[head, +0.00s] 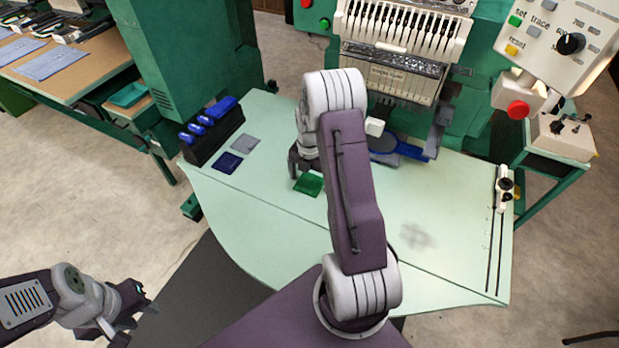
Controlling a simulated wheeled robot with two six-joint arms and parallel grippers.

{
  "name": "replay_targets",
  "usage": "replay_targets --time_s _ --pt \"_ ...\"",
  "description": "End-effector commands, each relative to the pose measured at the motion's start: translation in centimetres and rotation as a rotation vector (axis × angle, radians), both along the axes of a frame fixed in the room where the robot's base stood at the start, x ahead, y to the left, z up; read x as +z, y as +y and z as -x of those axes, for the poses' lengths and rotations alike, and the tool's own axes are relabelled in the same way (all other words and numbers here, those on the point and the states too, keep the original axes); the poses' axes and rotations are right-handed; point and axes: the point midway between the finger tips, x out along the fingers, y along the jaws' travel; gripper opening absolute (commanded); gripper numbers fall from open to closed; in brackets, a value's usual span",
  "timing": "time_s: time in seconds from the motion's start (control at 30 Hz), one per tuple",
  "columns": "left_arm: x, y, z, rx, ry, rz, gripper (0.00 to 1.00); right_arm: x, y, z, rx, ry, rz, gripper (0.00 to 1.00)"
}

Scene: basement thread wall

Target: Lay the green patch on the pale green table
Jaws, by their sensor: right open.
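The green patch (309,185) lies flat on the pale green table (245,218), left of the middle. My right gripper (293,172) is just above and beside the patch, at its upper left. It is open, and part of it is hidden behind my own arm. I see nothing between its fingers. My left gripper (142,312) is low at the left, off the table's front left edge and far from the patch. Its jaws are small and partly turned away, so I cannot tell their opening.
A dark blue patch (227,163) and a grey-blue patch (245,143) lie left of the green one. The embroidery machine (400,75) with a blue hoop (412,149) is at the back. The table's front left is clear.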

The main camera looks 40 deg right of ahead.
Motion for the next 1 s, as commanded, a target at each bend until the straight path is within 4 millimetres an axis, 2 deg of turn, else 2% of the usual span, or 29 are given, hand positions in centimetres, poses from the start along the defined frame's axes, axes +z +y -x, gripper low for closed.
replay_targets --time_s 0.17,0.4,0.6,0.7,0.87,0.93,1.0 --pt "0.4 0.0 0.0 0.0 0.0 0.0 0.36 1.2 0.0 -0.1 0.0 -0.003 0.001 0.98" --pt "1.2 0.0 0.0 0.0 0.0 0.0 0.36 7.3 -0.1 -0.1 0.0 -0.006 0.003 0.98" --pt "1.7 0.0 0.0 0.0 0.0 0.0 0.36 11.3 -0.1 -0.1 0.0 -0.003 0.001 0.98" --pt "1.8 0.0 0.0 0.0 0.0 0.0 0.36 12.2 0.0 0.0 0.0 -0.001 0.0 0.98" --pt "1.8 0.0 0.0 0.0 0.0 0.0 0.36 12.5 0.0 0.0 -0.002 0.0 0.0 0.98" --pt "1.8 0.0 0.0 0.0 0.0 0.0 0.36 12.6 0.6 0.1 -0.044 -0.002 0.0 0.98" --pt "1.8 0.0 0.0 0.0 0.0 0.0 0.36 12.6 2.2 0.6 -0.17 -0.008 0.0 0.98"
